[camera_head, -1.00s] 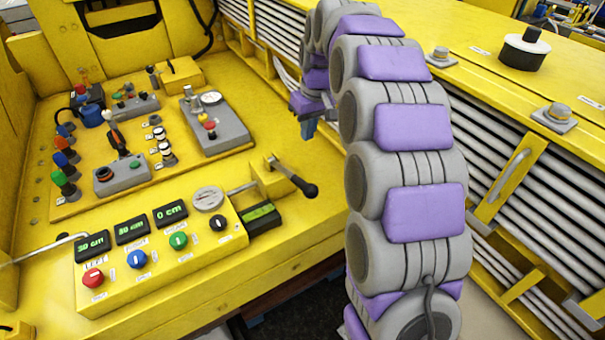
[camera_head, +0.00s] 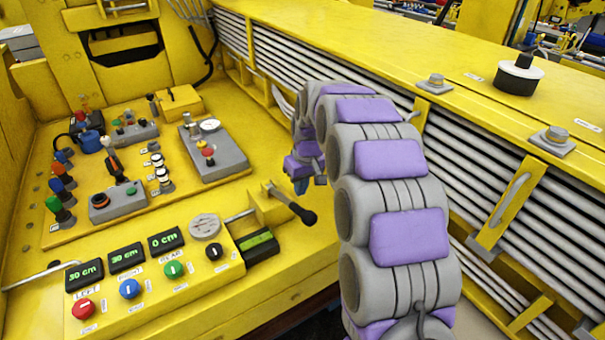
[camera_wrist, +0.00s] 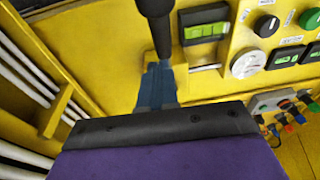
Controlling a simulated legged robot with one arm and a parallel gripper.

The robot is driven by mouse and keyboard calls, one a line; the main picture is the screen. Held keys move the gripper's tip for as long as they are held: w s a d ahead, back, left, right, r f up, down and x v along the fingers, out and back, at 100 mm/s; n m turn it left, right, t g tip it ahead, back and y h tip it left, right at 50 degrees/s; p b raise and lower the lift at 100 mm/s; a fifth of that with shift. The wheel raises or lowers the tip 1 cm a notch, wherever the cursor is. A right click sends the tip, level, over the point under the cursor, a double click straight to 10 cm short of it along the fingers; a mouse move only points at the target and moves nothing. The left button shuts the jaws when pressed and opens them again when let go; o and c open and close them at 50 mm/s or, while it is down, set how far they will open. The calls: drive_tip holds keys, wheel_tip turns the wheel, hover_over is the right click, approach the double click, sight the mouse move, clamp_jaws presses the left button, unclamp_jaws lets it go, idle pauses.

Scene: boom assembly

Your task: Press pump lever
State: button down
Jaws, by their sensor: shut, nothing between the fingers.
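The pump lever (camera_head: 292,204) has a black handle slanting out from a yellow mount (camera_head: 268,206) on the right side of the console. In the wrist view, the lever's black handle (camera_wrist: 156,25) comes down from the top edge toward my gripper. My gripper (camera_head: 301,185) is shut and empty, just above and behind the lever in the head view. In the wrist view, its blue fingers (camera_wrist: 156,85) lie close in line with the handle's lower end. I cannot tell whether they touch the lever.
The console (camera_head: 150,268) carries three displays, several coloured knobs and a gauge (camera_head: 205,227). A green-lit display box (camera_head: 258,245) stands beside the lever. A wall of grey pipes (camera_head: 480,140) runs along the right, near my arm. Switch boxes fill the panel at left.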

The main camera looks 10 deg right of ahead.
sight(299, 207)
drive_tip(key=shift+s+a+f, duration=0.1)
drive_tip(key=shift+s+f, duration=0.25)
drive_tip(key=shift+f, duration=0.4)
drive_tip(key=shift+s+f, duration=0.3)
drive_tip(key=shift+f, duration=0.4)
